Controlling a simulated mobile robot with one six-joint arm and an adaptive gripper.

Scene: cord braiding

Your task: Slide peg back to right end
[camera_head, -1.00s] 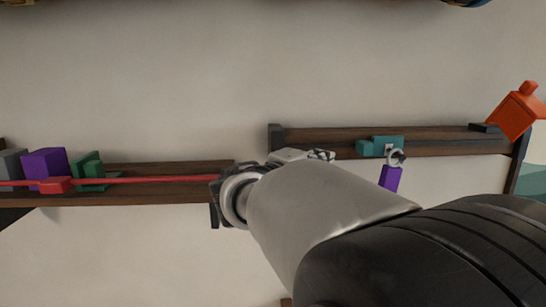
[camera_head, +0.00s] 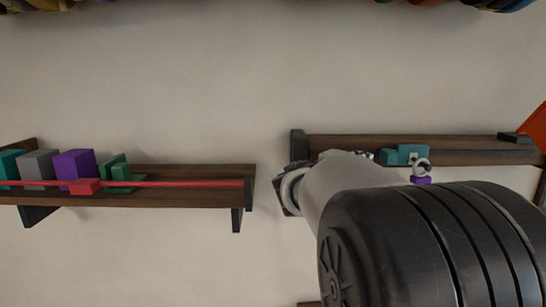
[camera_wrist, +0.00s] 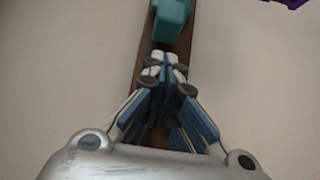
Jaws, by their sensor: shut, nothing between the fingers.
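A teal block (camera_head: 405,154), which may be the peg, sits on the dark wooden rail (camera_head: 460,150) at right, around mid-length. A grey ring with a purple tag (camera_head: 421,180) hangs just right of it. In the wrist view the teal block (camera_wrist: 171,20) is straight ahead of my gripper (camera_wrist: 165,75), with a small gap. My gripper is shut and empty over the rail. In the head view my arm mostly hides the gripper, near the rail's left end. A red block (camera_head: 84,187) sits on a red rod on the left shelf.
The left shelf (camera_head: 150,199) holds purple (camera_head: 75,164), grey (camera_head: 38,165) and green (camera_head: 120,173) blocks. An orange object (camera_head: 538,125) stands at the right rail's far end. Bare wall lies between the shelves. A purple thing (camera_wrist: 285,3) shows at the wrist view's top right.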

